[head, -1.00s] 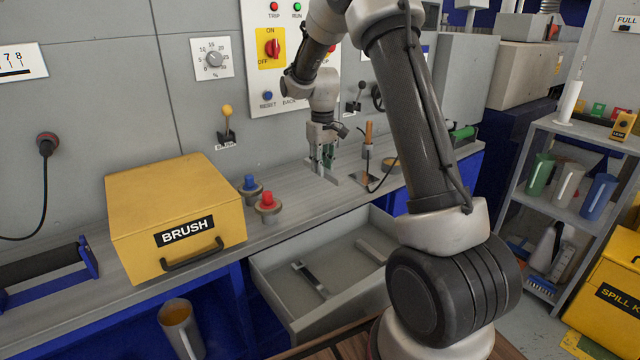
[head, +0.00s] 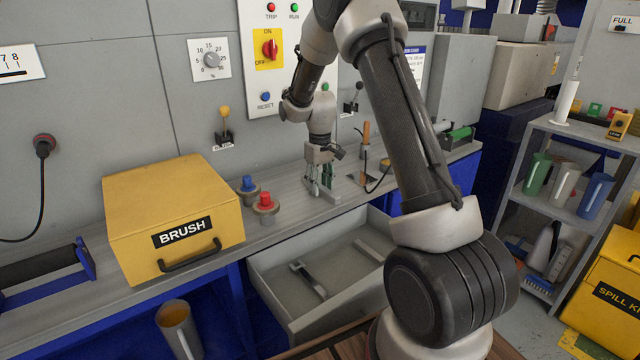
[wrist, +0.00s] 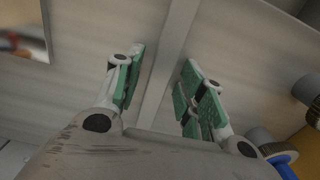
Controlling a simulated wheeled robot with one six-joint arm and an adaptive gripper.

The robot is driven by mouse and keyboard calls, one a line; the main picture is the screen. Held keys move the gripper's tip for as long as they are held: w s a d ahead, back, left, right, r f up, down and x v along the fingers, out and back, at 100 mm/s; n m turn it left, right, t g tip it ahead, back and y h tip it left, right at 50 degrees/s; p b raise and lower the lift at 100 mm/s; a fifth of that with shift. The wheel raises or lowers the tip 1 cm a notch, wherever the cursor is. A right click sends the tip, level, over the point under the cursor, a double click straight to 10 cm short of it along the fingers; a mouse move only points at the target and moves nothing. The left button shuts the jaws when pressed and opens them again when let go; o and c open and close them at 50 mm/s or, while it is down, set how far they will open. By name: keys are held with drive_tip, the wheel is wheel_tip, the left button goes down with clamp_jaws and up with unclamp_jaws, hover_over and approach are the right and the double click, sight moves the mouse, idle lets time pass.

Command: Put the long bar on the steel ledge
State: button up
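The long bar (head: 332,197) is a thin light-grey strip. It appears to lie flat on the grey steel ledge (head: 283,228), near the front edge above the open drawer. In the wrist view the bar (wrist: 168,65) runs lengthwise between the fingers. My gripper (head: 320,187) is low over the bar, pointing down. Its green-padded fingers (wrist: 163,92) stand apart, with a visible gap on each side of the bar. The bar's near part is hidden behind the gripper body in the wrist view.
The open drawer (head: 262,290) below holds a dark-gripped bar (head: 309,279) and a grey block. Left of my gripper stand a red knob (head: 265,203), a blue knob (head: 248,186) and the yellow BRUSH box (head: 165,205). A wooden-handled tool (head: 366,133) with a cable stands to the right.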

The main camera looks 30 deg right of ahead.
sight(320, 186)
drive_tip(key=shift+r, duration=0.1)
wheel_tip(320, 186, up, 12)
drive_tip(key=s+r+t, duration=0.1)
drive_tip(key=s+r, duration=0.6)
drive_tip(key=s+a+r+m+t, duration=0.1)
drive_tip(key=s+r, duration=0.2)
drive_tip(key=s, duration=0.4)
drive_tip(key=s+r+t, duration=0.1)
drive_tip(key=s+r, duration=0.2)
drive_tip(key=s, duration=0.4)
drive_tip(key=s+f+m+t, duration=0.1)
drive_tip(key=s+f, duration=0.1)
drive_tip(key=s, duration=1.2)
drive_tip(key=shift+s+a+f, duration=0.15)
drive_tip(key=shift+a+f, duration=0.05)
drive_tip(key=shift+a, duration=0.1)
